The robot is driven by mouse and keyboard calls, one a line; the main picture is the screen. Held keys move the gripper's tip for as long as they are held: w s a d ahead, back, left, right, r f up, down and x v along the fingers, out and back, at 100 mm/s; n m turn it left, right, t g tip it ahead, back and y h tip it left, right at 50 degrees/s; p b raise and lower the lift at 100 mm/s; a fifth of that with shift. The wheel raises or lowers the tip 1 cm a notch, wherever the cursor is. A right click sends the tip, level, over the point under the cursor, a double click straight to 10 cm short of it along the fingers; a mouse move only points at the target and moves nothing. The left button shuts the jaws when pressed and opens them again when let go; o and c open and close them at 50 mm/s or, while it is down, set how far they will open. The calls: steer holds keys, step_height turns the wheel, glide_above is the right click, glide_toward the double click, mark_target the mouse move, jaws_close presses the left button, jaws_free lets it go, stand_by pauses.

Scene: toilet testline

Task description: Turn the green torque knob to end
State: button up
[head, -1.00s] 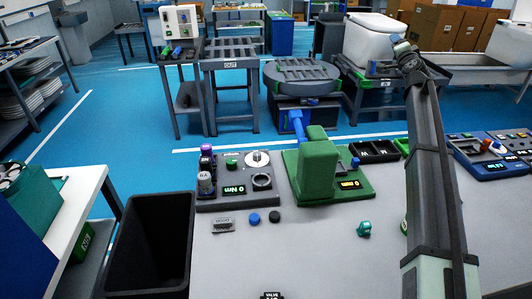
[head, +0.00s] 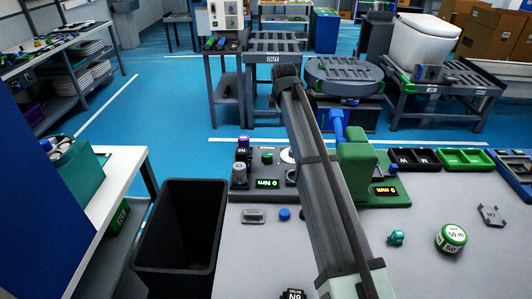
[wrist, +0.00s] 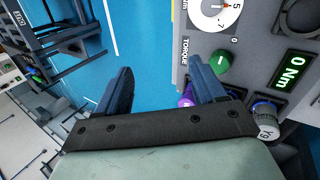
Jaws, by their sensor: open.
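The green torque knob (wrist: 220,62) sits on the grey torque panel (wrist: 255,45), beside the word TORQUE and a white dial (wrist: 214,16). In the head view the knob (head: 267,158) is small, left of my arm, above a display (head: 267,184) reading 0 Nm. My gripper (wrist: 164,80) is open and empty in the wrist view. Its right finger appears just below the knob, its left finger over the blue floor. I cannot tell whether the finger touches the knob. The fingers are not distinguishable in the head view, where my arm partly covers the panel.
Purple-topped (wrist: 187,99) and grey-white (wrist: 266,118) cylinders stand beside the knob. A green press-like device (head: 356,165) is right of my arm. A black bin (head: 180,235) stands at the table's left. The front right tabletop holds a few small parts.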

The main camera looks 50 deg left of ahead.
mark_target(267, 154)
steer(key=s+f+n+h, duration=0.2)
steer(key=s+n+h, duration=0.2)
steer(key=s+n, duration=0.55)
steer(key=f, duration=0.4)
steer(key=w+f+m, duration=0.1)
steer(key=f, duration=0.3)
steer(key=w+f+m, duration=0.1)
steer(key=f, duration=0.3)
steer(key=shift+w+a+f, duration=0.25)
steer(key=c, duration=1.1)
steer(key=shift+o, duration=0.2)
steer(key=shift+m, duration=0.25)
